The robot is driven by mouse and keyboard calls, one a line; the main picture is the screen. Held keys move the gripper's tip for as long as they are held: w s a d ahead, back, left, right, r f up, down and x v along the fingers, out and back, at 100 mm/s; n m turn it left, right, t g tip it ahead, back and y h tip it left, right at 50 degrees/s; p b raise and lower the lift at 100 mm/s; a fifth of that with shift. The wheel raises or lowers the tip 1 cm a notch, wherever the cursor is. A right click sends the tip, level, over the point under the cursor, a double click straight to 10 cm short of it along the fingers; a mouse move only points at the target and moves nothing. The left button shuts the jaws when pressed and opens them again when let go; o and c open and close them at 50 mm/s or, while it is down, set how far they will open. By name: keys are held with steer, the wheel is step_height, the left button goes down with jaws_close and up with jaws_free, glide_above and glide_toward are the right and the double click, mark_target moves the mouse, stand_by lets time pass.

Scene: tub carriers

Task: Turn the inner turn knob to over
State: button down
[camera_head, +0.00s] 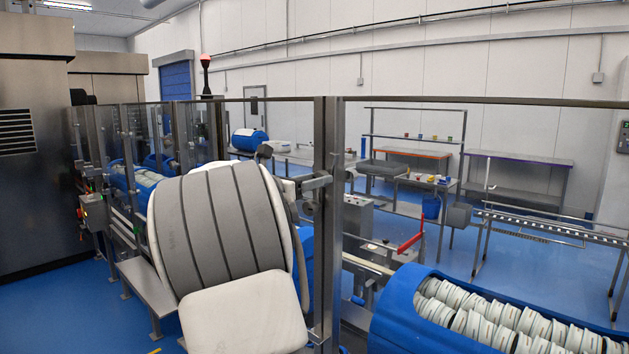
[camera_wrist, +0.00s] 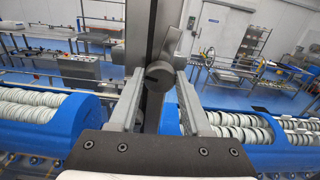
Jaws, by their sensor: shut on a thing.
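The inner turn knob (camera_wrist: 171,43) shows in the wrist view on a dark upright post (camera_wrist: 146,30). It is a grey lever with a round hub, and the lever points up and slightly right. My gripper (camera_wrist: 158,84) is shut on the knob, with one finger on each side of its hub. The contact itself is partly hidden by the fingers.
Clear guard panels hang on metal posts (camera_head: 333,230). Beyond them a blue tub (camera_head: 395,300) full of white rings lies on a conveyor at right. A red handle (camera_head: 410,243) and work tables (camera_head: 515,168) stand further back. Blue floor is free at left.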

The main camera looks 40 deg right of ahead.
steer(key=shift+f+m+b, duration=0.1)
steer(key=shift+m+b, duration=0.3)
steer(key=shift+b, duration=0.2)
steer(key=shift+s+f+m+b, duration=0.1)
steer(key=shift+m+b, duration=3.55)
steer(key=shift+b, duration=0.15)
steer(key=shift+s+m+b, duration=0.1)
steer(key=shift+m+b, duration=3.55)
steer(key=shift+b, duration=0.1)
steer(key=shift+c, duration=1.8)
jaws_free()
steer(key=shift+a, duration=0.1)
